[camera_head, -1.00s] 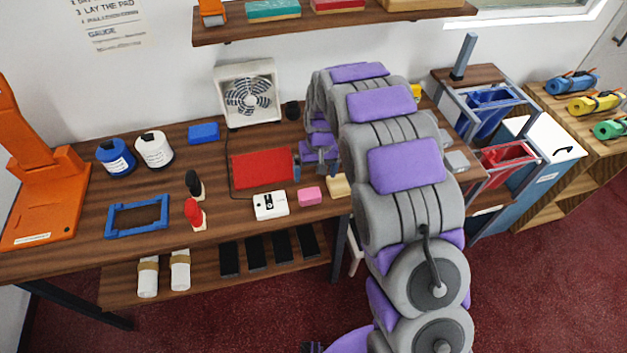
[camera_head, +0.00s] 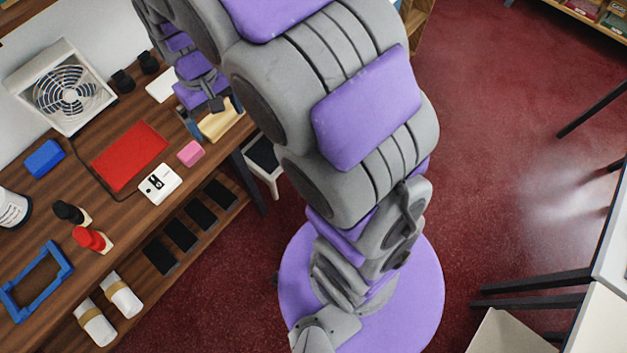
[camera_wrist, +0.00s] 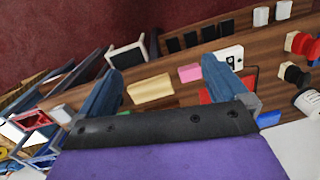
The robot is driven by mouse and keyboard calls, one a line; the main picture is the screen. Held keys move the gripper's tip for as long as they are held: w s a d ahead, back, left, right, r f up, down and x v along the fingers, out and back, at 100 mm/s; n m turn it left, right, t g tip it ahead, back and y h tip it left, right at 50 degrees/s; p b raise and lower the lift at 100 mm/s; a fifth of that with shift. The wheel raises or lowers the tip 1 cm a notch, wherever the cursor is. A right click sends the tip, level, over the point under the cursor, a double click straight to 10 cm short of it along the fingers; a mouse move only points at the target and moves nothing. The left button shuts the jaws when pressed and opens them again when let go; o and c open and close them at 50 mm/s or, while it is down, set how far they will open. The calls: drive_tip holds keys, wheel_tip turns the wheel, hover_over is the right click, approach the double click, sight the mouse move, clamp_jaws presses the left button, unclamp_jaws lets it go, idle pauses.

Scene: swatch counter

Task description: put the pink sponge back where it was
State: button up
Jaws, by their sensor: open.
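The pink sponge (camera_head: 190,153) lies on the wooden counter, between the white device with a black mark (camera_head: 160,184) and a tan block (camera_head: 219,121). In the wrist view the pink sponge (camera_wrist: 190,73) shows beyond my gripper, between its two fingers in the picture. My gripper (camera_wrist: 160,75) is open, with nothing between its fingers. In the head view my gripper (camera_head: 208,118) is above the counter near the tan block, partly hidden by my arm. The tan block also shows in the wrist view (camera_wrist: 151,90).
A red mat (camera_head: 130,155) lies left of the sponge. A fan (camera_head: 66,88), a blue block (camera_head: 44,158), red and black stamps and a blue frame (camera_head: 36,281) are further along. Black slabs and white rolls lie on the lower shelf.

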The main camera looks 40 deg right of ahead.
drive_tip(key=s+d+r, duration=0.2)
drive_tip(key=s+d, duration=0.1)
drive_tip(key=s, duration=1)
drive_tip(key=s+d+r+m+g, duration=0.1)
drive_tip(key=s+d+r, duration=0.1)
drive_tip(key=s, duration=1.1)
drive_tip(key=shift+s+d+r+m, duration=0.2)
drive_tip(key=shift+d+r+m, duration=0.1)
drive_tip(key=shift+d, duration=0.4)
